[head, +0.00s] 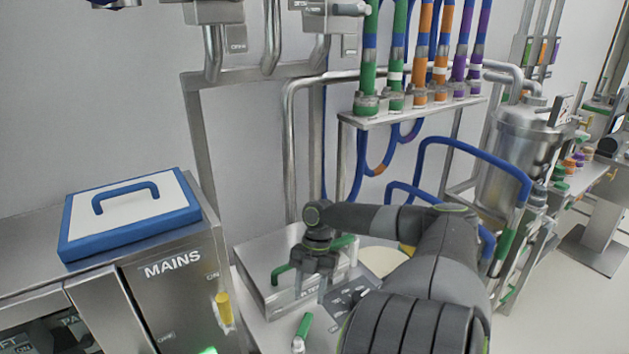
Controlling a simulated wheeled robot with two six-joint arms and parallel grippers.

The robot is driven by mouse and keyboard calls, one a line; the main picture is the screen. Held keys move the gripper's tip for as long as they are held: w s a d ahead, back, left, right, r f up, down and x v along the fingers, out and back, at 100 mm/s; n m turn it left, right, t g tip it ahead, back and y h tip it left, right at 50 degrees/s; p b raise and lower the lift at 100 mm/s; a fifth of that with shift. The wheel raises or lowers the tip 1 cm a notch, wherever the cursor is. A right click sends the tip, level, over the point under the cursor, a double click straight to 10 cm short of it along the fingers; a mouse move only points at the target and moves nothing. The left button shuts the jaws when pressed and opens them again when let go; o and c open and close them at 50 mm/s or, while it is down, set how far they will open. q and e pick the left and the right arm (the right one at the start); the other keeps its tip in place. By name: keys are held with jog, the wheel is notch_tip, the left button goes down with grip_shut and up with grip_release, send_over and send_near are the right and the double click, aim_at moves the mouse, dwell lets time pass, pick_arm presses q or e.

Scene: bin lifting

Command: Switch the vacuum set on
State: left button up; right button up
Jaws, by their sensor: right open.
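No thing in view can be read as the vacuum set. A steel cabinet marked MAINS (172,290) stands at the lower left, with a yellow lever (224,308) on its front below the word ON. My right arm comes in from the lower right, and its open gripper (312,286) points down over a low steel box (262,262) with green handles. I cannot tell whether the fingers touch the box; a label beside them is partly hidden. My left gripper is not in view.
A white lid with blue rim and handle (128,208) lies on the left counter. A rack (405,112) of coloured pipes and blue hoses stands behind my arm. A steel tank (525,140) is at the right. A green-handled part (303,328) sits near the front.

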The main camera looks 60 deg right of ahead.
jog(key=v, duration=1)
jog(key=shift+r+p, duration=0.15)
jog(key=shift+p, duration=0.15)
jog(key=shift+w, duration=0.1)
jog(key=shift+c, duration=0.4)
